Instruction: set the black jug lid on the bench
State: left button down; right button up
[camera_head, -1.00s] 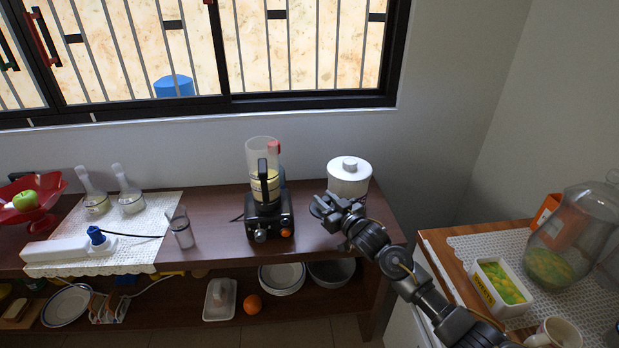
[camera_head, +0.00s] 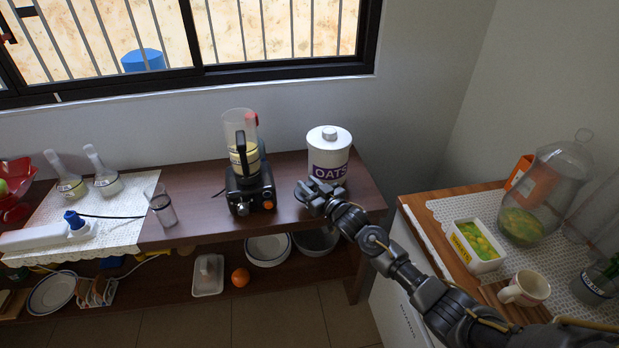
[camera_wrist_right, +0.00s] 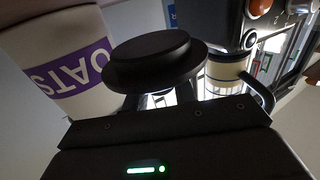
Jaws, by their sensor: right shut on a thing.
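The black jug lid (camera_wrist_right: 153,58) is a round, stepped disc in my right wrist view. My right gripper (camera_head: 316,193) is shut on it; the fingers are mostly hidden beneath the lid in the wrist view. In the head view the lid (camera_head: 304,190) shows small and dark at the end of the gripper, over the front part of the brown bench (camera_head: 203,222). It is in front of the oats canister and right of the blender. I cannot tell whether the lid touches the bench top. My left gripper is not in view.
The white oats canister (camera_head: 328,157) stands close behind the gripper. The blender (camera_head: 246,178) with its clear jug stands to the left. A glass (camera_head: 163,207) stands farther left near a white cloth. A side table at right holds a white tub (camera_head: 476,246) and a mug (camera_head: 526,289).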

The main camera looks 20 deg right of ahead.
jog(key=shift+f, duration=1.65)
jog(key=shift+f, duration=0.55)
jog(key=o, duration=1.6)
jog(key=shift+r, duration=6.45)
